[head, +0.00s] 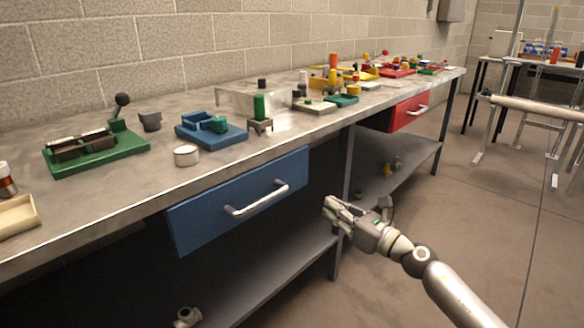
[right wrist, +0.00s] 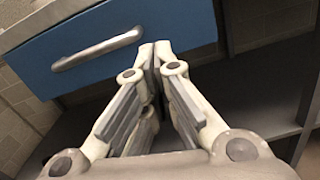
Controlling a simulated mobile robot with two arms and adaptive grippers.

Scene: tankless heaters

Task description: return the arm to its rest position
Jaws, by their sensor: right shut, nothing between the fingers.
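My right gripper (head: 335,207) is in front of the workbench in the head view, to the right of the blue drawer (head: 190,228) and apart from it. Its arm comes in from the lower right. In the right wrist view the fingertips (right wrist: 156,55) are together with nothing between them. The blue drawer (right wrist: 190,25) and its silver handle (right wrist: 97,48) show beyond the fingers there. In the head view the drawer stands out from under the bench top, and its handle (head: 257,199) is free. My left gripper does not show in either view.
The metal workbench (head: 130,205) carries a green fixture (head: 115,150), a blue fixture (head: 205,135) and several small parts. A lower shelf (head: 290,265) runs beneath it. A red drawer (head: 408,110) is farther right. Open floor (head: 480,220) lies to the right of the bench.

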